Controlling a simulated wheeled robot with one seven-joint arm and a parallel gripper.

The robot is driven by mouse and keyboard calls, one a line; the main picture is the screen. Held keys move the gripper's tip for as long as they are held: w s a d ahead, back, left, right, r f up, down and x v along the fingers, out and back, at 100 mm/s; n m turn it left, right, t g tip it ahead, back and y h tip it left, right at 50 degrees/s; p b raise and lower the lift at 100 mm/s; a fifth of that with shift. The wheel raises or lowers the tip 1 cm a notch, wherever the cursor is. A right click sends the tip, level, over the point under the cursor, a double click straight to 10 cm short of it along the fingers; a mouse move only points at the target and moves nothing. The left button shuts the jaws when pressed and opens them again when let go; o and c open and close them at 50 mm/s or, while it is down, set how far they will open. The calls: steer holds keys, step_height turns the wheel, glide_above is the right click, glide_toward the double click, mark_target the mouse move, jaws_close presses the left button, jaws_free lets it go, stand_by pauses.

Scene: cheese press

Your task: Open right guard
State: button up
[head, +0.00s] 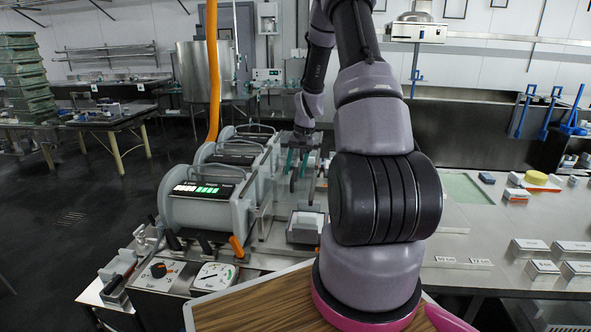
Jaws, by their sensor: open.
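The cheese press stands left of centre as a row of grey cylindrical units. The nearest unit (205,207) has a lit green display (195,190) and a wire handle on top; two similar units stand behind it. I cannot tell for certain which part is the right guard. My gripper (297,161) hangs from the arm beside the right side of the farther units, with teal fingers pointing down. It is open and I see nothing between the fingers. Whether it touches the press cannot be told, and my arm hides part of the area to its right.
A panel with a pressure gauge (214,276), a knob (158,270) and an orange lever (237,247) fronts the press. An orange vertical hose (213,80) rises behind it. White boxes (530,247) lie on the right counter. Open floor (70,215) is at left.

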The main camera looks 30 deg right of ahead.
jaws_close()
stand_by(1.3)
